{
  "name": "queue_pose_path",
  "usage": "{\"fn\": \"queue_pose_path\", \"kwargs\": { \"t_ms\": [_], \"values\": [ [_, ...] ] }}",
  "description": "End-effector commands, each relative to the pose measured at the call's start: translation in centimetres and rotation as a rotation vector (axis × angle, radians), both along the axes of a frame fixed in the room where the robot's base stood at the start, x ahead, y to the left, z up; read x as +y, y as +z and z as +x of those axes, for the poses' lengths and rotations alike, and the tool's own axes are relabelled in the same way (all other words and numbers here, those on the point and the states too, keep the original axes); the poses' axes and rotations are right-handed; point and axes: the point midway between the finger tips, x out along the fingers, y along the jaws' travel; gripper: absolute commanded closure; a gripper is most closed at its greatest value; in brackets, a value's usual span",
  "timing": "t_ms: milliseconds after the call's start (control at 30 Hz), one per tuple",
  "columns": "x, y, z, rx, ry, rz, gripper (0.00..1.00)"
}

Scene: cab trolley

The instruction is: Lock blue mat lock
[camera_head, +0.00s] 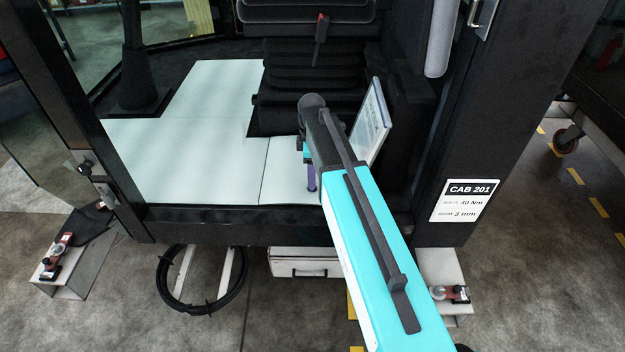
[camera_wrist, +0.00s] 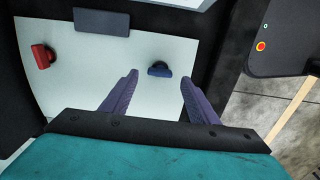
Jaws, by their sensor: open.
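The blue mat lock (camera_wrist: 160,69), a small dark-blue knob, sits on a pale panel (camera_wrist: 85,75) in the wrist view. My gripper (camera_wrist: 159,78) is open and empty. Its two purple fingers stand apart, one left and one right of the lock in the picture, with the tips slightly below it. I cannot tell the depth gap between fingers and lock. In the head view a purple finger of my gripper (camera_head: 311,178) shows low over the pale cab floor (camera_head: 285,178); my arm hides the lock there.
A red knob (camera_wrist: 42,56) and a dark grey plate (camera_wrist: 101,21) are on the same panel. A black box with a red button (camera_wrist: 261,46) is at right. In the head view, the black seat base (camera_head: 315,75) and a tilted white board (camera_head: 371,118) stand close to my arm.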

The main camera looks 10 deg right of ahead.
Motion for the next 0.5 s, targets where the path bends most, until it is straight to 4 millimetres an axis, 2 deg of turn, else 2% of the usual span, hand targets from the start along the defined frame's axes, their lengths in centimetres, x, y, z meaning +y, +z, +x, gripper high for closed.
{"fn": "queue_pose_path", "kwargs": {
  "t_ms": [300, 500],
  "values": [
    [-0.1, -3.0, 0.0, 0.001, -0.001, 0.0, 0.45],
    [-0.1, -3.7, 0.0, 0.0, -0.001, 0.0, 0.45]
  ]
}}
